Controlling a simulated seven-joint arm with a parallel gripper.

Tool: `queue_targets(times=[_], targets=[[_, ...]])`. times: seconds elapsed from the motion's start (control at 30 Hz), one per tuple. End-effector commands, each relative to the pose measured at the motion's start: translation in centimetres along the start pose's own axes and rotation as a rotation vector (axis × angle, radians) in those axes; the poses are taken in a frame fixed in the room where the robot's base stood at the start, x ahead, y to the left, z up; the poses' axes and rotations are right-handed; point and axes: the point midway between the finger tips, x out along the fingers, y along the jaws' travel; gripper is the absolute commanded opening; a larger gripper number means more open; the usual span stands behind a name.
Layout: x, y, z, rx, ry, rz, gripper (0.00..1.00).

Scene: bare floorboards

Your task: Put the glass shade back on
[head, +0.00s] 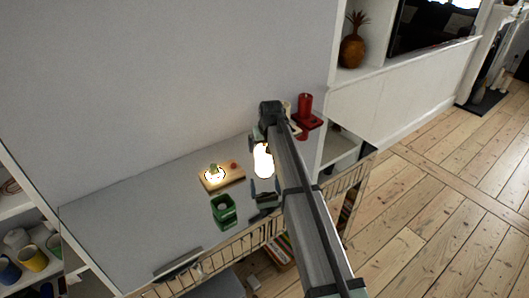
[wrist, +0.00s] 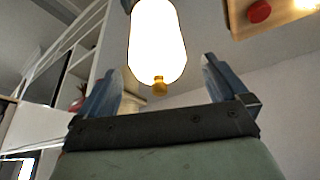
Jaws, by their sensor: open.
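A glowing white rounded cylinder (head: 263,160), which looks like a glass shade or lamp, shows beside my arm. I cannot tell how the cylinder is supported. A wooden board (head: 228,180) holds a small bright light with something greenish on it and a red button; it also shows in the wrist view (wrist: 283,20).
A green open container (head: 224,209) stands on the grey desktop (head: 150,215) in front of the board. Shelves with cups (head: 33,258) stand at the far left. The left desktop is mostly clear.

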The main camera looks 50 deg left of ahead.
Motion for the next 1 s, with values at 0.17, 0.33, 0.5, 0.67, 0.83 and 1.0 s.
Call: queue_targets(times=[0.17,0.33,0.5,0.67,0.83,1.0], targets=[[1.2,0.0,0.0,0.000,0.000,0.000,1.00],[2.3,0.2,-0.3,0.000,-0.001,0.000,1.00],[4.4,0.6,-0.9,0.000,-0.001,0.000,1.00],[6.1,0.5,-0.8,0.000,0.000,0.000,1.00],[6.3,0.5,-0.8,0.000,0.001,0.001,1.00],[6.3,0.5,-0.7,0.000,0.001,0.001,0.91]])
